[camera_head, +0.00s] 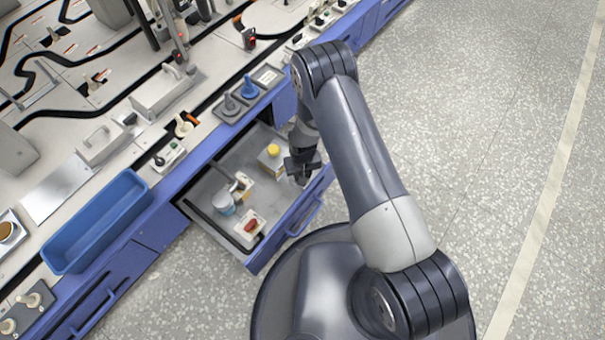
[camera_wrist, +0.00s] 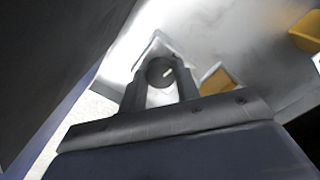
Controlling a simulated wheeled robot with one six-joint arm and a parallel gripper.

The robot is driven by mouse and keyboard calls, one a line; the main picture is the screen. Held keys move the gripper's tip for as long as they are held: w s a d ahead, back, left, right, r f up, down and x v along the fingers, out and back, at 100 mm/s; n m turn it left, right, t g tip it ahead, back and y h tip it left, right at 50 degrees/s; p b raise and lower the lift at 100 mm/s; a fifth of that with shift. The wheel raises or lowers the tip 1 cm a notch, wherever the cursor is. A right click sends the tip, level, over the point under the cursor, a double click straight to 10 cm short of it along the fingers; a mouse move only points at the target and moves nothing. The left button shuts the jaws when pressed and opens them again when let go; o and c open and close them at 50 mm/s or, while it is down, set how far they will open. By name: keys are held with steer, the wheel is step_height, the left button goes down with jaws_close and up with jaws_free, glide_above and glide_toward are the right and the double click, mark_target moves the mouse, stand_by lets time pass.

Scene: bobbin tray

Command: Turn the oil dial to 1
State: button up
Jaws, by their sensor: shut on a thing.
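A dark round dial knob (camera_wrist: 160,71) with a short light pointer mark shows between my fingertips in the wrist view. It sits on a pale square base. My gripper (camera_wrist: 160,88) is shut on this knob, with a finger on each side. In the head view my gripper (camera_head: 301,178) points down inside the open drawer, near its right end, and hides the dial. No numbers or label can be read, so I cannot tell which setting the mark points to.
The open blue drawer (camera_head: 288,222) also holds a yellow-topped item (camera_head: 272,152), a pale can (camera_head: 222,204) and a block with a red top (camera_head: 249,226). A blue bin (camera_head: 97,222) stands on the bench to the left. The floor at right is clear.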

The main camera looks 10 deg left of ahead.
steer(key=o, duration=1)
steer(key=shift+c, duration=0.2)
step_height(320, 180, up, 11)
steer(key=p, duration=0.4)
steer(key=shift+f, duration=0.15)
step_height(320, 180, down, 11)
steer(key=b, duration=0.4)
steer(key=shift+r, duration=0.2)
